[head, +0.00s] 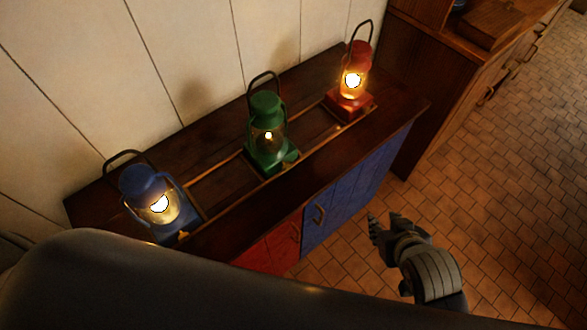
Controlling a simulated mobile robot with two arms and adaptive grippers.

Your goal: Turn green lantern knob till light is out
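The green lantern (268,134) stands upright in the middle of the dark wooden cabinet top. Its flame is small and dim, far weaker than in the lanterns beside it. Its knob cannot be made out at this size. My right gripper (372,222) is in front of the cabinet, over the tiled floor, to the right of and nearer than the green lantern, touching nothing that I can see. Its fingers show edge-on, so their opening is unclear. My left gripper is not in view.
A lit blue lantern (150,197) stands left and a lit red lantern (354,82) right on the cabinet top (220,137). A low rail runs around them. Blue doors (352,192) and a red door (272,250) are below. The tiled floor (500,190) at right is clear.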

